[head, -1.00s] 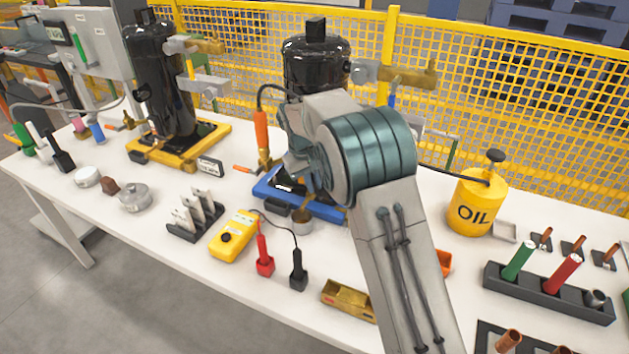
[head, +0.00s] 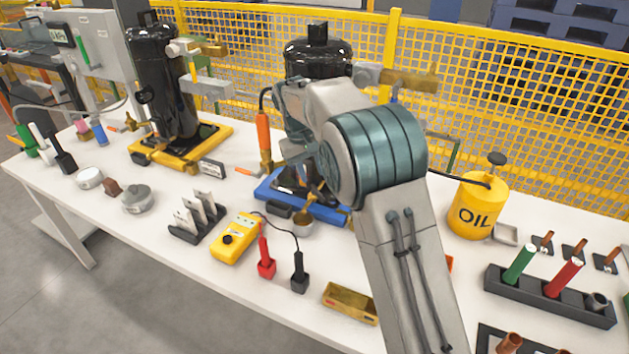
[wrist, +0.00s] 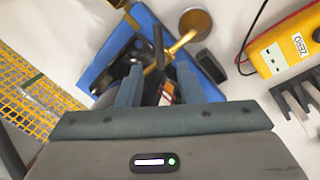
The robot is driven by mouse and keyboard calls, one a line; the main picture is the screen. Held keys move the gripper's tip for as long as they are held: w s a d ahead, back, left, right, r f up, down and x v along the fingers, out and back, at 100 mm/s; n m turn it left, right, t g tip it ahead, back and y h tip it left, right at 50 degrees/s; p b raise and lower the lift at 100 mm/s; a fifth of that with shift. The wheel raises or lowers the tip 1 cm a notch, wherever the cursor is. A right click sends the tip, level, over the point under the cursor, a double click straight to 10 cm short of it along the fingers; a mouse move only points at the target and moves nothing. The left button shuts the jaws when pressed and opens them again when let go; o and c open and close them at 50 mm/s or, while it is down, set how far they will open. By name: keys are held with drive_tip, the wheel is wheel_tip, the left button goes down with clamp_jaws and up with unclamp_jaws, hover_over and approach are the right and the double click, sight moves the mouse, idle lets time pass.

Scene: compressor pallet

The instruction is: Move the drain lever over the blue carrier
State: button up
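The blue carrier (head: 330,212) is the blue base under the right-hand black compressor; it also shows in the wrist view (wrist: 98,72). A thin brass pipe (wrist: 181,43) reaches over its edge toward a round cup (wrist: 195,23); the cup also stands at the carrier's front in the head view (head: 302,227). A dark narrow piece (wrist: 158,45), perhaps the drain lever, rises by the pipe; I cannot tell surely. My gripper (wrist: 157,80) is above the carrier, its fingers apart on both sides of dark parts. No grip is visible. In the head view my arm hides the fingertips.
An orange-handled tool (head: 263,135) stands upright just left of my wrist. A yellow meter (head: 236,240) with red and black probes stands in front. A brass tray (head: 350,303) lies near the table edge. The yellow oil can (head: 478,208) is to the right.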

drive_tip(key=w+v, duration=0.1)
drive_tip(key=v, duration=0.7)
drive_tip(key=shift+s+p, duration=0.4)
drive_tip(key=shift+s, duration=0.15)
drive_tip(key=shift+r, duration=0.15)
drive_tip(key=s+d+r+m+y+p, duration=0.1)
drive_tip(key=s+d+r+m+p, duration=0.15)
drive_tip(key=s+d, duration=0.5)
drive_tip(key=s+d+r+m+y+p, duration=0.1)
drive_tip(key=s+d+r, duration=0.4)
drive_tip(key=d, duration=0.4)
drive_tip(key=s+d+f+m+p, duration=0.1)
drive_tip(key=s+d+f, duration=0.1)
drive_tip(key=s, duration=0.7)
drive_tip(key=s+d+f+m+t+p, duration=0.1)
drive_tip(key=s+d+f, duration=0.2)
drive_tip(key=s, duration=0.7)
drive_tip(key=shift+d+m+t, duration=0.3)
drive_tip(key=shift+d+m, duration=0.05)
drive_tip(key=shift+d, duration=0.8)
